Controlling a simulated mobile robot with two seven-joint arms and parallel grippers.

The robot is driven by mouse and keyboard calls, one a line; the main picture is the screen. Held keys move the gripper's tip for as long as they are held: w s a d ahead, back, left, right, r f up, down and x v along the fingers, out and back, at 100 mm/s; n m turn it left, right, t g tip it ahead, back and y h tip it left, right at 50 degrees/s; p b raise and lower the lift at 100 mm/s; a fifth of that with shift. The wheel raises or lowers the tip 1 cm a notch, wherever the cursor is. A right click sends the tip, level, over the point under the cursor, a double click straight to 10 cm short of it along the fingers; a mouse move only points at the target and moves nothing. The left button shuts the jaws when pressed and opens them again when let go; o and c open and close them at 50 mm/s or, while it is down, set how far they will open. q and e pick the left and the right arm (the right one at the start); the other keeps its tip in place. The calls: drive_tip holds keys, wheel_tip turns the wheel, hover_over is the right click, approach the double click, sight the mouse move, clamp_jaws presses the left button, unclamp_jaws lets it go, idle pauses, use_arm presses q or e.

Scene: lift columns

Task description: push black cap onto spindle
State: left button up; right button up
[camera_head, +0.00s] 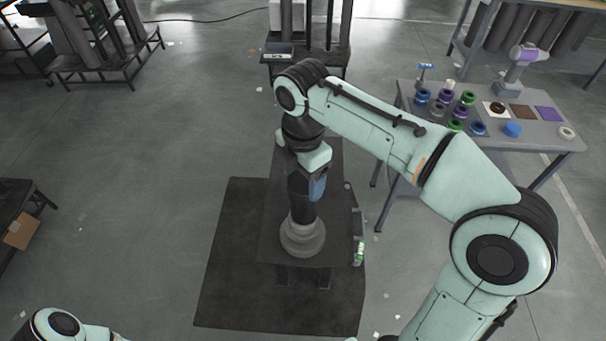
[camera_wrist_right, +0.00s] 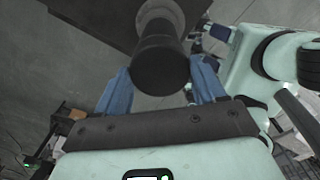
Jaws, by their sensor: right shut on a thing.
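The black cap (camera_wrist_right: 160,65) is a dark cylinder between the blue fingers of my right gripper (camera_wrist_right: 158,88) in the right wrist view. My right gripper (camera_head: 306,188) is shut on it, pointing down over the dark stand in the head view. The grey round spindle base (camera_head: 302,240) stands upright on the stand, directly below the gripper. It also shows beyond the cap in the right wrist view (camera_wrist_right: 160,12). The cap is in line with the spindle, but its lower end hides the join, so I cannot tell how far it is seated. My left gripper is out of view.
The dark stand (camera_head: 335,215) sits on a black mat (camera_head: 230,260). A small green-and-white item (camera_head: 359,254) is at its right edge. A grey worktable (camera_head: 545,136) with colored rings and caps stands at upper right. Open floor lies to the left.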

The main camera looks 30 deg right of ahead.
drive_tip(key=shift+f, duration=0.25)
drive_tip(key=o, duration=1.2)
drive_tip(key=shift+c, duration=0.2)
drive_tip(key=shift+r, duration=0.25)
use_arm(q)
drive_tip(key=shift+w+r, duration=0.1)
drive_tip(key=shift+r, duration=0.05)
use_arm(e)
drive_tip(key=shift+r, duration=0.1)
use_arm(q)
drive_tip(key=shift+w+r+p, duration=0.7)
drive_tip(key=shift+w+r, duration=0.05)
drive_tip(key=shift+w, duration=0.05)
use_arm(e)
drive_tip(key=shift+r, duration=0.8)
drive_tip(key=shift+r, duration=0.1)
